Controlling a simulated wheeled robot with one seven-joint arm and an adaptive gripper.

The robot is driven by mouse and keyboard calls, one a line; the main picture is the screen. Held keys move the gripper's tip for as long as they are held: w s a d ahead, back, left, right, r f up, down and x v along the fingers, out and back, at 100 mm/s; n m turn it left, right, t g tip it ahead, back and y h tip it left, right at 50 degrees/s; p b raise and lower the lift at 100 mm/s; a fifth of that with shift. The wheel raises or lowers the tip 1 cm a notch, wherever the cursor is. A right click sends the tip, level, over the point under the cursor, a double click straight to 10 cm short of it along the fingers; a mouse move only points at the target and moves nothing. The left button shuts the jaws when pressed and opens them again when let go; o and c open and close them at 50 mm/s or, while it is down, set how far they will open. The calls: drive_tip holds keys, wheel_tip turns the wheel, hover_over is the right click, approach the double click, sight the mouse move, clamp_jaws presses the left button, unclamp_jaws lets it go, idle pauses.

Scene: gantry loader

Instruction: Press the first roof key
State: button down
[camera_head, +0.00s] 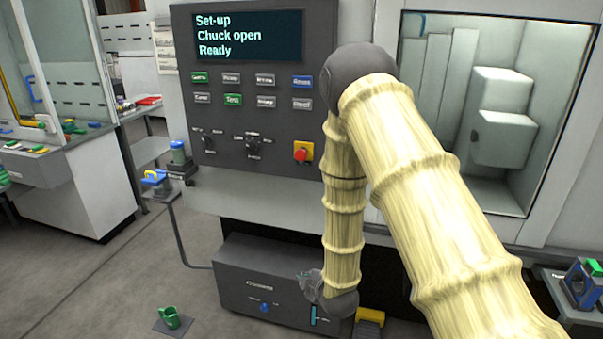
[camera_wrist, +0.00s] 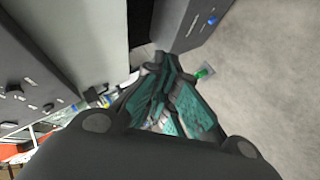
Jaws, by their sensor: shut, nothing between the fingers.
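The dark control panel (camera_head: 253,125) stands upright at the upper middle of the head view, with two rows of small keys under its screen (camera_head: 247,37). The screen reads "Set-up, Chuck open, Ready". Most key labels are too small to read surely; the lower right grey key (camera_head: 302,104) may read "Roof". A green key (camera_head: 233,100) in the lower row looks like "Test". My gripper (camera_head: 311,287) hangs low in front of the grey floor cabinet, well below the keys. In the wrist view my gripper (camera_wrist: 165,68) is shut and empty.
A red stop button (camera_head: 301,153) and two knobs sit below the keys. A machine window (camera_head: 490,100) is on the right, partly behind my arm. The grey cabinet (camera_head: 270,280) stands below the panel. A small stand (camera_head: 160,185) is left of it. Open floor lies left.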

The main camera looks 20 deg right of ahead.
sight(302, 104)
drive_tip(key=w+r+n+t+y+p, duration=0.1)
drive_tip(key=w+r+n+t+p, duration=0.1)
drive_tip(key=r, duration=1.2)
drive_tip(key=w+r+n+t+p, duration=0.1)
drive_tip(key=w+r+n+t, duration=0.3)
drive_tip(key=w+r, duration=0.5)
drive_tip(key=w+r+n+t+y+p, duration=0.1)
drive_tip(key=w+r+n, duration=0.5)
drive_tip(key=r, duration=1.4)
drive_tip(key=shift+n+t+y+p, duration=0.3)
drive_tip(key=shift+n+t+p, duration=0.2)
drive_tip(key=shift+t+p, duration=0.35)
drive_tip(key=shift+w, duration=0.2)
drive_tip(key=shift+w+d+p, duration=0.15)
drive_tip(key=shift+w+d, duration=0.7)
drive_tip(key=shift+w, duration=0.35)
drive_tip(key=shift+w+d+p, duration=0.1)
drive_tip(key=shift+w+d, duration=0.7)
drive_tip(key=shift+w, duration=0.4)
drive_tip(key=shift+w+d+p, duration=0.15)
drive_tip(key=shift+w+d, duration=0.7)
drive_tip(key=shift+w, duration=0.35)
